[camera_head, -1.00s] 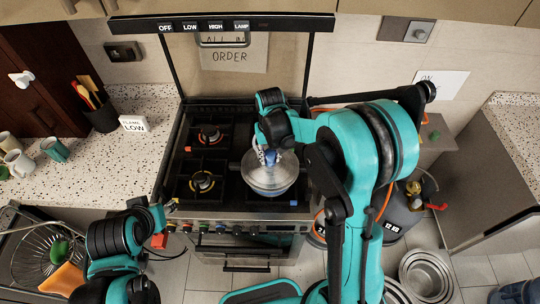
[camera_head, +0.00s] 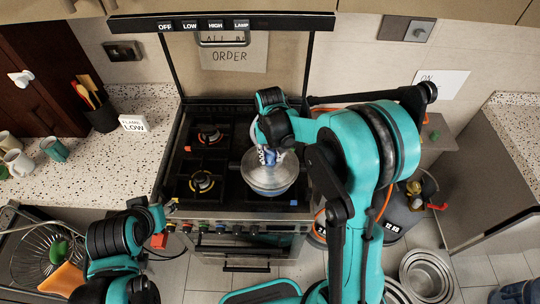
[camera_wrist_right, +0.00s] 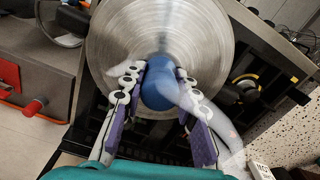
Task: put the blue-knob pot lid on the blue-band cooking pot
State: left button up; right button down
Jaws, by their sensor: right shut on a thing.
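The pot lid (camera_wrist_right: 125,35) is a round brushed-metal disc with a blue knob (camera_wrist_right: 158,88). My right gripper (camera_wrist_right: 159,74) is shut on the knob, one finger on each side. In the head view my right gripper (camera_head: 267,156) points down over the stove, with the lid (camera_head: 283,172) below it. The blue-band cooking pot (camera_head: 269,191) stands on the right front of the stove, directly under the lid and mostly covered by it. I cannot tell whether the lid touches the rim. My left gripper (camera_head: 168,208) is at the stove's front left, apart from the pot; its fingers are unclear.
The stove (camera_head: 185,215) has bare burners (camera_head: 202,182) on its left side. The speckled counter (camera_head: 100,180) holds mugs (camera_head: 55,149), a utensil holder (camera_head: 102,118) and a "FLAME LOW" sign (camera_head: 133,123). A gas cylinder (camera_head: 400,215) and nested metal pans (camera_head: 427,275) are on the floor at right.

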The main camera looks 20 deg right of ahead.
jog(key=shift+f, duration=0.2)
dwell(0.5)
jog(key=shift+f+b, duration=0.25)
jog(key=shift+b, duration=0.25)
jog(key=shift+r, duration=0.1)
jog(key=shift+c, duration=2.1)
grip_release()
notch_tip(320, 180, up, 12)
